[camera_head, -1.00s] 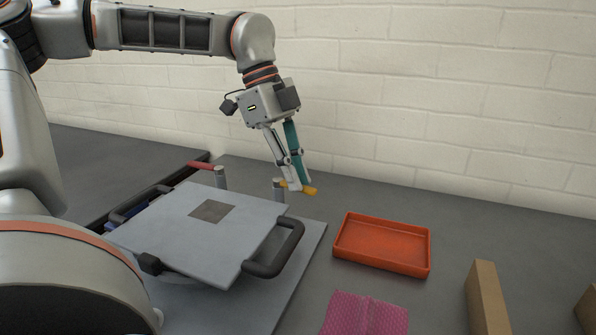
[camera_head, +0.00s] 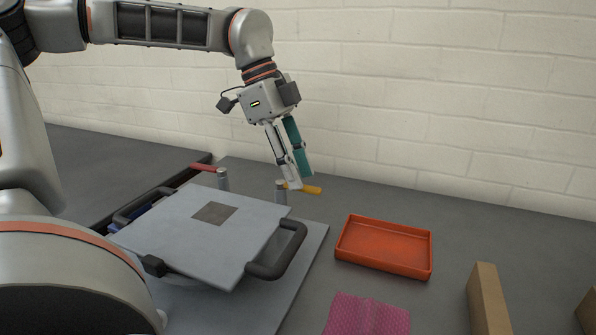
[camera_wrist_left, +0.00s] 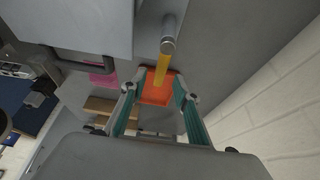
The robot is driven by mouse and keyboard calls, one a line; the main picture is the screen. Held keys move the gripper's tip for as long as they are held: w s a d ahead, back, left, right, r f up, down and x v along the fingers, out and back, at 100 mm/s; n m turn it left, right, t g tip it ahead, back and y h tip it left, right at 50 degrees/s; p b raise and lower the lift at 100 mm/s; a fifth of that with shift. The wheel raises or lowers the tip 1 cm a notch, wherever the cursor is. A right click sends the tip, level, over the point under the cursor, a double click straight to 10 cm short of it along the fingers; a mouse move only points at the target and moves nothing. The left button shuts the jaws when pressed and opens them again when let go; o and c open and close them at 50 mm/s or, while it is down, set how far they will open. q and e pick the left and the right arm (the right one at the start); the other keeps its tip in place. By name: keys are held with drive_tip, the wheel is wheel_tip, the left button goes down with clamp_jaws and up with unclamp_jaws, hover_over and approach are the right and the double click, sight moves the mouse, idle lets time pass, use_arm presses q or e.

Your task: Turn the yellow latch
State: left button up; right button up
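The yellow latch (camera_head: 312,190) is a short bar on an upright grey post (camera_head: 281,187) at the far corner of the grey plate fixture. It points right, away from the post. My left gripper (camera_head: 301,182) is at the latch, tilted downward, its fingertips overlapping the bar in the head view. In the left wrist view the latch (camera_wrist_left: 162,70) runs from the post towards the space between the two spread fingers of my left gripper (camera_wrist_left: 160,76). Whether a finger touches the bar I cannot tell. My right gripper is not in view.
A red-handled post (camera_head: 222,179) stands left of the yellow one. The grey lid plate (camera_head: 190,245) has black handles. An orange tray (camera_head: 385,264), a pink cloth (camera_head: 366,316) and a cardboard-coloured block (camera_head: 487,300) lie to the right. A white brick wall is behind.

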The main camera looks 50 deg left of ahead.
use_arm(q)
drive_tip(key=shift+a+r, duration=0.1)
drive_tip(key=shift+r, duration=0.25)
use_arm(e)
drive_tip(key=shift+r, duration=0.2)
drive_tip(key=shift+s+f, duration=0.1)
use_arm(q)
drive_tip(key=shift+p+v, duration=1)
drive_tip(key=shift+v, duration=2.05)
drive_tip(key=shift+s+f, duration=0.1)
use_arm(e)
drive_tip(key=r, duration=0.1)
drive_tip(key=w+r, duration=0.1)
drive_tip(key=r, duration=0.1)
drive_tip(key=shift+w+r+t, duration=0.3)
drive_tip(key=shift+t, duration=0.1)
